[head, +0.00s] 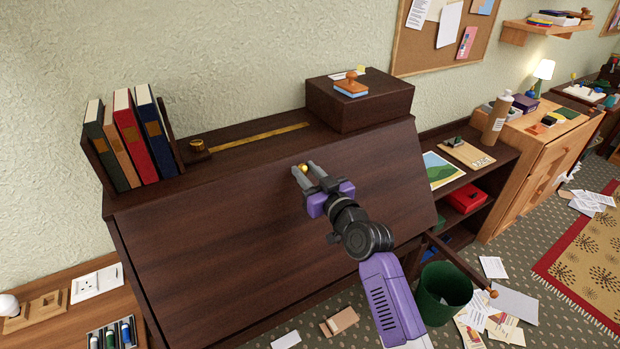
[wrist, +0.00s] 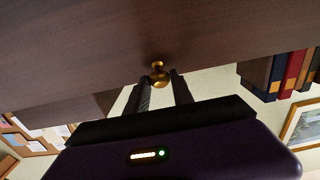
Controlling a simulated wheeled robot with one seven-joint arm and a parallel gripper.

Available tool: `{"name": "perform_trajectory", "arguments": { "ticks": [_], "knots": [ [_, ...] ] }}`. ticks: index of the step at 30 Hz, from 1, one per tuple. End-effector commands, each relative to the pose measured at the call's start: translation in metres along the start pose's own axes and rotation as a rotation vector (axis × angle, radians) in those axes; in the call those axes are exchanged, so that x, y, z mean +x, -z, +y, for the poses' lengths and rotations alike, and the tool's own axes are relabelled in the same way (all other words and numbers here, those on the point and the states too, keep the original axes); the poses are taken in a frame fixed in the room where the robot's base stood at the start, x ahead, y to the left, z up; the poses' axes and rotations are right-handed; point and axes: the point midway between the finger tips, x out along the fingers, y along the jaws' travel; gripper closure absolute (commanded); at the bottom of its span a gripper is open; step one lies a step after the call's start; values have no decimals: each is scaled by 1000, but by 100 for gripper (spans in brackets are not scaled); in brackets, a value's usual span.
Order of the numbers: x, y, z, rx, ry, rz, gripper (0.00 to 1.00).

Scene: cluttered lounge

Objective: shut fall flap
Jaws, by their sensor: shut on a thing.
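The fall flap (head: 230,235) is the broad dark wood sloping front of the desk. It stands raised, with its upper edge along the front of the desk top (head: 235,145); I cannot tell whether a narrow gap remains there. A small brass knob (head: 303,168) sits near the flap's upper edge. My gripper (head: 306,171) is shut on this knob, with one grey finger on each side. In the wrist view the knob (wrist: 158,72) shows between my fingertips (wrist: 158,80), and the flap (wrist: 80,50) fills the upper part.
Upright books (head: 130,140) and a dark box (head: 360,98) stand on the desk top. A wooden bar with a knob (head: 492,293) juts out at the lower right, above a green bin (head: 443,292). Papers (head: 490,325) litter the carpet.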

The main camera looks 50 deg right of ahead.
Motion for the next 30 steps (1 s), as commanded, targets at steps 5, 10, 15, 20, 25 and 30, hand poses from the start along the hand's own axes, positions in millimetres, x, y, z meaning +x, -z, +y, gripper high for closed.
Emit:
{"name": "perform_trajectory", "arguments": {
  "ticks": [5, 10, 15, 20, 25, 30],
  "knots": [
    [10, -3, 0, 1, 0, 4, 100],
    [10, -2, 0, 1, 0, 4, 58],
    [10, -3, 0, 1, 0, 3, 52],
    [10, -3, 0, 0, 0, 2, 52],
    [-4, -6, 0, -2, 0, 0, 52],
    [-32, -6, 0, -1, 0, 2, 52]
  ]
}}
